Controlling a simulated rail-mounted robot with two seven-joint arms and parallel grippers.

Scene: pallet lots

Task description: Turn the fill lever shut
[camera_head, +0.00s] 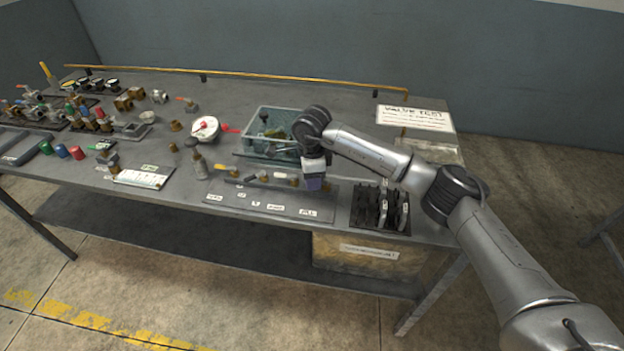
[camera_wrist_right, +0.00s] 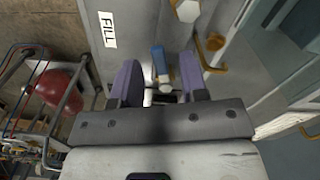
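The fill lever (camera_wrist_right: 159,62) is a short blue handle beside the white FILL label (camera_wrist_right: 108,30) in the right wrist view. My right gripper (camera_wrist_right: 160,82) has two purple fingers standing apart, one on each side of the lever. A gap shows between the lever and each finger. In the head view, my right gripper (camera_head: 314,182) points down over the right end of the valve panel (camera_head: 230,197). The FILL label also shows there (camera_head: 308,212). The gripper hides the lever in the head view. My left gripper is not in view.
A teal bin (camera_head: 250,142) stands just behind the panel. A black rack (camera_head: 381,208) with upright plates stands close to the right of my right gripper. A raised rail (camera_head: 240,74) runs along the back.

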